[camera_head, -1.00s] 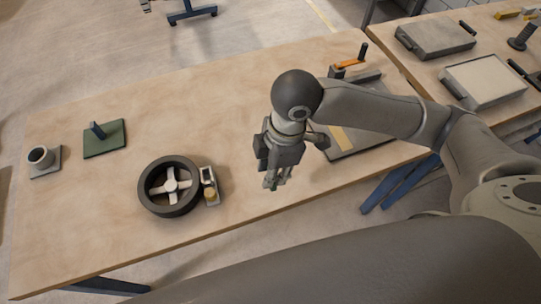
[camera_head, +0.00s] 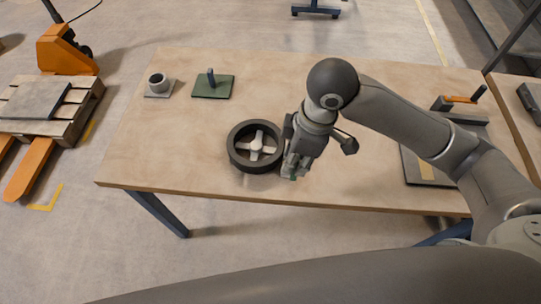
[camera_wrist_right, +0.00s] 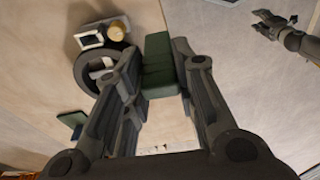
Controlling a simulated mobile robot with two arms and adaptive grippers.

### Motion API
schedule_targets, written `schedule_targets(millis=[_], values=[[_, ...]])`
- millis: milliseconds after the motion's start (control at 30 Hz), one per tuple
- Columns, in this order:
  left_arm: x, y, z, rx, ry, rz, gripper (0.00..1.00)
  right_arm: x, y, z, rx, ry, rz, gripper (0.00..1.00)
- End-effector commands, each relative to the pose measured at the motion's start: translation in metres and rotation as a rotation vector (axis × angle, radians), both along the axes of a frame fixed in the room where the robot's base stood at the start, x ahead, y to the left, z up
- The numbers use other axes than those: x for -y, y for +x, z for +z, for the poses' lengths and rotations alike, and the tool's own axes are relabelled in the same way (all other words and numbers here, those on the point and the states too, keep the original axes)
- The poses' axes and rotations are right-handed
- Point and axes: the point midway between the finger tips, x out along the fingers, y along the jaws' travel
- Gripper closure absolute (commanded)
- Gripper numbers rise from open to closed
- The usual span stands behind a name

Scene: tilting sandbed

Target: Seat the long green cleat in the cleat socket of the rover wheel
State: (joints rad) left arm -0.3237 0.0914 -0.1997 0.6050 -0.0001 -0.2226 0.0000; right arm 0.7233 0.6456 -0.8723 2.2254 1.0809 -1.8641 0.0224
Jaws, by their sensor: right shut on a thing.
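The rover wheel (camera_head: 240,157), a dark ring with pale spokes, lies flat near the table's front edge. It shows partly in the right wrist view (camera_wrist_right: 84,72), behind a finger. My right gripper (camera_head: 291,172) is just right of the wheel, pointing down. In the wrist view it (camera_wrist_right: 160,78) is shut on the green cleat (camera_wrist_right: 158,62), a dark green block. I cannot make out the cleat socket. My left gripper (camera_wrist_right: 278,24) shows only in the wrist view, off the table, its fingers apart.
A small fixture (camera_wrist_right: 90,40) with a gold cylinder (camera_wrist_right: 116,33) stands beside the wheel. A green plate with a post (camera_head: 212,88) and a grey cup on a base (camera_head: 158,86) stand at back left. The table (camera_head: 170,145) is bare left of the wheel.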

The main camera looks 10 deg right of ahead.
Motion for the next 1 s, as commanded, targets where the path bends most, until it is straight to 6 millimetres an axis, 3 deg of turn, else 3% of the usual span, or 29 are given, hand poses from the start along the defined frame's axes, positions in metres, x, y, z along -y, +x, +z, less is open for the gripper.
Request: schedule_targets(millis=[367,533,700,1000], values=[[0.02,0.045,0.015,0.067,-0.026,0.005,0.53,0.015,0.062,-0.025,-0.002,0.0,-0.011,0.97],[0.019,0.039,0.021,0.057,-0.024,0.005,0.53,0.022,0.092,-0.04,-0.002,-0.001,-0.01,0.97],[0.013,0.026,0.025,0.037,-0.018,0.004,0.53,0.026,0.113,-0.069,-0.003,-0.001,-0.01,0.97],[0.01,0.021,0.027,0.03,-0.013,0.002,0.53,0.03,0.131,-0.092,0.0,0.001,-0.006,0.97]])
